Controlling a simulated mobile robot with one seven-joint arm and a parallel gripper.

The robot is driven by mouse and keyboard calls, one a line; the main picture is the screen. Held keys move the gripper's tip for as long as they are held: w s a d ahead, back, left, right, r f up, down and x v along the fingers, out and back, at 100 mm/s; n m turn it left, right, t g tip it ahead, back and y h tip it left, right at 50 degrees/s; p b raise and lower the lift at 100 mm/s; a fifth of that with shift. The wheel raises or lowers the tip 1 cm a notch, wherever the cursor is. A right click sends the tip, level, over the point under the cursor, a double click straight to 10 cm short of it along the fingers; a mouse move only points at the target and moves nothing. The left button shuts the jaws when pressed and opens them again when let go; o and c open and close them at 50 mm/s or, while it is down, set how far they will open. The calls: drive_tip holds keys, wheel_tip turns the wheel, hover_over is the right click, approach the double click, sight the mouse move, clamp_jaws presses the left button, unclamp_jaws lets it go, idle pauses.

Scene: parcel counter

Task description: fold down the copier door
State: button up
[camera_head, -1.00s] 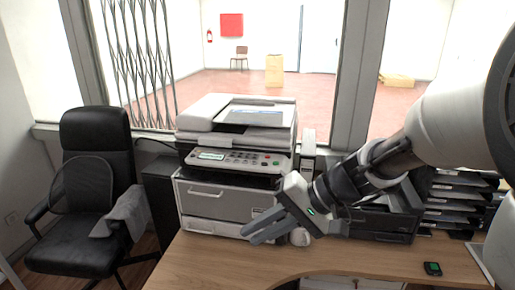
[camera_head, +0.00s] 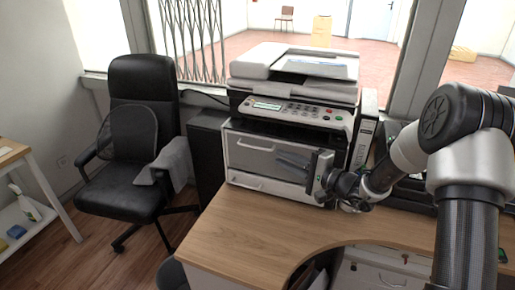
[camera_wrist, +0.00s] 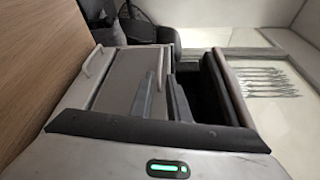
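The copier (camera_head: 290,90) stands on the wooden desk. Its front door (camera_head: 247,158) looks upright and closed, with a bar handle (camera_head: 256,146) near its top edge. In the wrist view the copier lies sideways, with the door panel (camera_wrist: 128,82) and its handle (camera_wrist: 161,66) ahead. A tray handle (camera_head: 245,184) shows below the door. My gripper (camera_head: 282,160) is in front of the door's right part, fingers pointing left, right of the handle. In the wrist view my gripper (camera_wrist: 160,84) is open and empty, its fingers either side of the handle's line. Contact cannot be told.
The desk (camera_head: 235,230) is clear in front of the copier. A black office chair (camera_head: 135,140) and a dark cabinet (camera_head: 206,145) stand to the left. A white upright box or binder (camera_head: 364,130) stands close on the copier's right.

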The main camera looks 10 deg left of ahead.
sight(257, 147)
drive_tip(key=x, duration=1.1)
drive_tip(key=shift+a, duration=0.15)
clamp_jaws()
idle(0.9)
